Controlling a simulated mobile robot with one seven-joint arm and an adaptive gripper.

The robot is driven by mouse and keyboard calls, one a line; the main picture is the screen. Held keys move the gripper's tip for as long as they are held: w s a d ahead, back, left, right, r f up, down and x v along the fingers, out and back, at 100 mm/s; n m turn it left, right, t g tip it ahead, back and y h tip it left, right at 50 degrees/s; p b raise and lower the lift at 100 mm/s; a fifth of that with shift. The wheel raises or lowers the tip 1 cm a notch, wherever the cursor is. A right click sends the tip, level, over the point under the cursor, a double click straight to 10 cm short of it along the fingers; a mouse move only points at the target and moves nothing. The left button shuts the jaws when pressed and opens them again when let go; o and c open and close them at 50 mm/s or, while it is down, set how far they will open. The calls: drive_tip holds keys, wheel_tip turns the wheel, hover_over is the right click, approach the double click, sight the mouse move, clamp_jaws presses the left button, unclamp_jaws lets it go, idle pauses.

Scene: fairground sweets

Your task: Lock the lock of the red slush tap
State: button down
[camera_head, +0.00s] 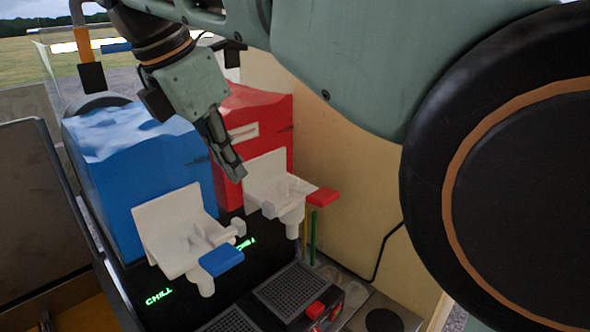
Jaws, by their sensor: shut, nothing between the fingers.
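The red slush tank (262,125) stands at the back, right of the blue one. Its white tap (272,187) sticks out in front and ends in a red handle (322,196). My gripper (238,175) is shut and empty, pointing down in front of the red tank, beside the upper left part of the tap's white plate. I cannot tell whether it touches the plate. The red tap's lock cannot be made out clearly; the gripper hides part of this area.
The blue slush tank (135,180) with its white tap (183,235) and blue handle (221,260) stands at left. Dark drip grates (290,288) and a red button (316,309) lie below. A cream wall (350,195) bounds the right. My arm covers the upper right.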

sight(270, 203)
drive_tip(key=shift+s+a, duration=0.15)
drive_tip(key=shift+s, duration=0.05)
drive_tip(key=shift+f, duration=0.1)
drive_tip(key=b+x, duration=0.1)
drive_tip(key=x, duration=0.9)
idle(0.4)
drive_tip(key=w+d+p, duration=0.1)
drive_tip(key=w+d, duration=0.1)
drive_tip(key=shift+w+d, duration=0.25)
drive_tip(key=shift+w, duration=0.15)
